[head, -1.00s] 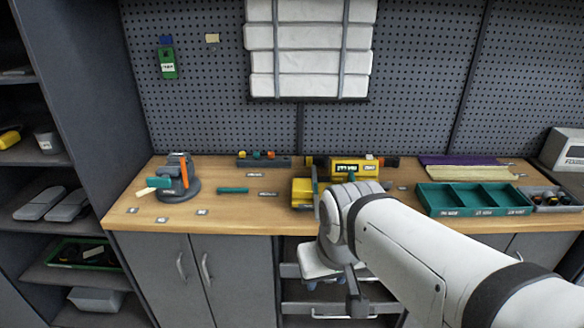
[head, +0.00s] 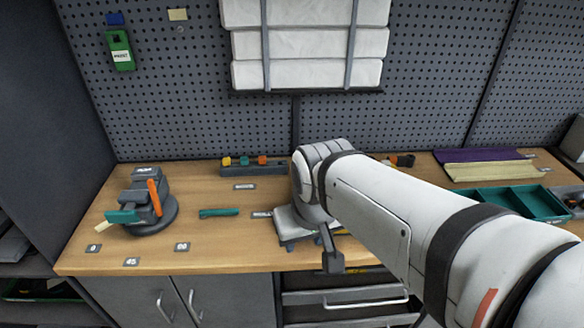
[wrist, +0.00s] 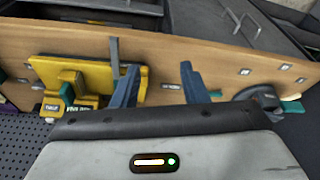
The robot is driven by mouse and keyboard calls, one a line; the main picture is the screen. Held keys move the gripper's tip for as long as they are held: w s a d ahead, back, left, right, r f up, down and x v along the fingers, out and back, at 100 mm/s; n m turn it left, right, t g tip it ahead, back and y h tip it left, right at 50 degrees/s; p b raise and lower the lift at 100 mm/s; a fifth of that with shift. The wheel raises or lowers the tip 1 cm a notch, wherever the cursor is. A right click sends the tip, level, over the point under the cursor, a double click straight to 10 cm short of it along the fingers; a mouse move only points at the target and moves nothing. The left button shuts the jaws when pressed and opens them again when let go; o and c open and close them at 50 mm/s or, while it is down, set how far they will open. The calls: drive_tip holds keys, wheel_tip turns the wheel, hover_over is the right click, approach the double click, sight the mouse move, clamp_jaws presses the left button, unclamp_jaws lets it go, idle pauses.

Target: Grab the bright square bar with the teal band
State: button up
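A pale square bar (head: 105,226) with a teal band (head: 122,216) sticks out to the left from a dark grey round-based fixture (head: 150,208) with an orange lever, at the bench's left end. In the wrist view the fixture (wrist: 264,97) is at the right edge, with the teal piece (wrist: 293,107) beside it. My gripper (wrist: 160,78) is open and empty, its two blue fingers apart over the bench. It is well away from the bar. In the head view my arm's wrist hides the fingers.
A teal bar (head: 218,212) lies on the bench right of the fixture. A yellow device (wrist: 85,80) is left of my fingers in the wrist view. A teal tray (head: 520,200) and a small dark rack (head: 253,165) also stand on the bench.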

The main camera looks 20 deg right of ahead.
drive_tip(key=shift+a, duration=0.15)
drive_tip(key=w+d+f+m+g, duration=0.1)
drive_tip(key=w+d+f, duration=0.1)
drive_tip(key=w+d, duration=0.2)
drive_tip(key=w+d+f+m+g+b, duration=0.1)
drive_tip(key=w+d, duration=0.4)
drive_tip(key=w, duration=0.6)
drive_tip(key=w+d+f+g+b, duration=0.1)
drive_tip(key=w+d+f, duration=0.1)
drive_tip(key=w+d, duration=0.3)
drive_tip(key=shift+w+f+m, duration=0.15)
drive_tip(key=shift+w+m, duration=0.05)
drive_tip(key=shift+w, duration=0.6)
drive_tip(key=shift+w+f+m, duration=0.15)
drive_tip(key=shift+w+m, duration=0.05)
drive_tip(key=shift+w, duration=0.6)
drive_tip(key=shift+w+d+f, duration=0.15)
drive_tip(key=shift+d+f, duration=0.1)
drive_tip(key=shift+d, duration=0.05)
drive_tip(key=f, duration=0.4)
drive_tip(key=f+p, duration=0.1)
drive_tip(key=f, duration=0.2)
drive_tip(key=shift+w+f, duration=0.2)
drive_tip(key=shift+f, duration=0.2)
drive_tip(key=shift+c, duration=0.2)
clamp_jaws()
